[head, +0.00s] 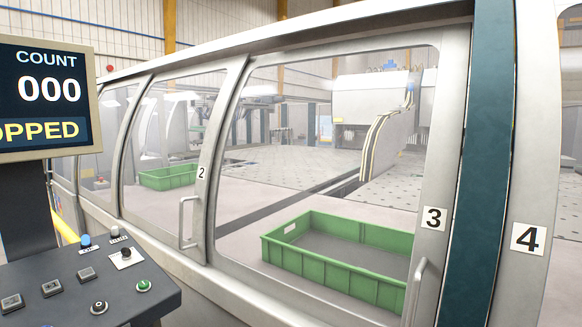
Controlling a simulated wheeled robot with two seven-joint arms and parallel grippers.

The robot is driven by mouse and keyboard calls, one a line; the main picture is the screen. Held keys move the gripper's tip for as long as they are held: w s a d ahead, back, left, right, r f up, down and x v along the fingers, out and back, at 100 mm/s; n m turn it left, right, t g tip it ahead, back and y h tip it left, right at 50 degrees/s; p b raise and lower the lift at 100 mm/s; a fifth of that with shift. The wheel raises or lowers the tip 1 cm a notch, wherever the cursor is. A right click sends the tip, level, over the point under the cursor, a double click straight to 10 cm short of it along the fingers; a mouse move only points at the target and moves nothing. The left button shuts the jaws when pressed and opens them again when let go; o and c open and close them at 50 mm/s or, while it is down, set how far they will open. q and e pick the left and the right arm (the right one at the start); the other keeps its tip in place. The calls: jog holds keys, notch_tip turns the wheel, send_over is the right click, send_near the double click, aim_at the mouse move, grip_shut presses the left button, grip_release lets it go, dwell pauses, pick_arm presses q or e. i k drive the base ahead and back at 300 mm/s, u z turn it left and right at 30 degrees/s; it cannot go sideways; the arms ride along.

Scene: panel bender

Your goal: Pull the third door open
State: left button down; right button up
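The third door (448,140) is a clear panel in a pale metal frame, marked with a black "3" on a white label (433,217). Its bar handle (417,290) is low on the right side of the frame, partly cut off by the bottom edge of the view. The door's right edge lies alongside a dark teal post (483,150), and it looks closed. Neither of my grippers is in the head view.
A door marked "2" with its handle (182,222) is to the left. A panel marked "4" (528,238) is at the right. A control console (75,285) and screen (45,95) stand at the left. A green crate (335,270) sits behind the third door.

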aim_at(442, 166)
jog(key=z, duration=0.9)
jog(key=k, duration=1.2)
jog(key=z, duration=0.6)
jog(key=i, duration=0.85)
jog(key=z, duration=0.35)
